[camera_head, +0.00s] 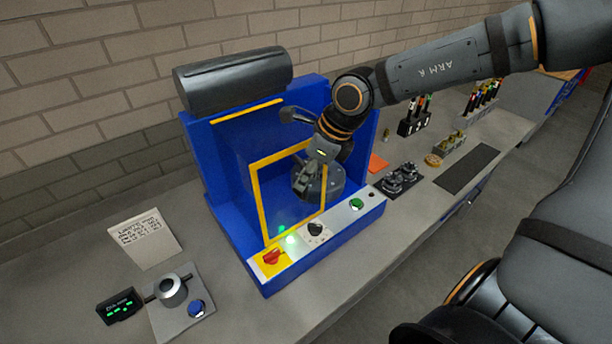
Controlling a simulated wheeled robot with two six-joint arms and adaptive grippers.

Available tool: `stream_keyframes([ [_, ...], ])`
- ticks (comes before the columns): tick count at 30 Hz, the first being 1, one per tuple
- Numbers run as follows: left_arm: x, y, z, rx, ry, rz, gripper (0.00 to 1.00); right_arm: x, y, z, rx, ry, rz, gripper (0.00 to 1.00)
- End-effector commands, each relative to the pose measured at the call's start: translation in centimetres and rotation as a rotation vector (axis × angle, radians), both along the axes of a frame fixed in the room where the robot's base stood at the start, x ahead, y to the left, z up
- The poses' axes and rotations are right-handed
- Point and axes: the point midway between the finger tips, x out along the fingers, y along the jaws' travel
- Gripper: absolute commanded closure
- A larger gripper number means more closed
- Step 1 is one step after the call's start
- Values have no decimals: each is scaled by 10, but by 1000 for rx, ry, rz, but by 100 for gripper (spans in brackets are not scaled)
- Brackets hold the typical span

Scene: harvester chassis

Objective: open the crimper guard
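The crimper (228,200) is a blue box-shaped machine with a dark cylinder on top. Its guard (259,205) is a see-through panel in a yellow frame at the front of the opening. I cannot tell whether the guard stands fully closed or slightly ajar. My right gripper (306,184) is at the upper right part of the guard frame, overlapping it in the picture. Its fingers are small and dark against the round grey crimper part behind, so contact and finger opening are unclear. My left gripper is out of view.
The front panel carries a red knob on a yellow plate (271,258), a black knob (315,229) and a green button (356,204). A small device with a blue button (196,308) and a note card (144,238) lie left. Tool holders (414,127) stand right.

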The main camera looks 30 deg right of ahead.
Motion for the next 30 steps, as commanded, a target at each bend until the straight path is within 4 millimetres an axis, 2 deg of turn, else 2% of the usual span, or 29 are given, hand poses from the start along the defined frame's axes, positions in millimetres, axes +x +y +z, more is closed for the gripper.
stream_keyframes([
  [1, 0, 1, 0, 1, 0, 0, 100, 0, 0, 0, 0, 0, 0, 74],
  [3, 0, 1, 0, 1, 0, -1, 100, 0, 0, 0, 0, 2, -1, 64],
  [11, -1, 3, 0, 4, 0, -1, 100, -1, 0, 0, 0, 4, -1, 64],
  [14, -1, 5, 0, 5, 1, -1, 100, -1, 0, 6, -1, 3, -2, 64],
  [24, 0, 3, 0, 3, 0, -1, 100, 0, 0, 75, -3, 0, -2, 64],
  [30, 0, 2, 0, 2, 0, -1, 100, 0, 0, 98, -1, 2, -2, 64],
])
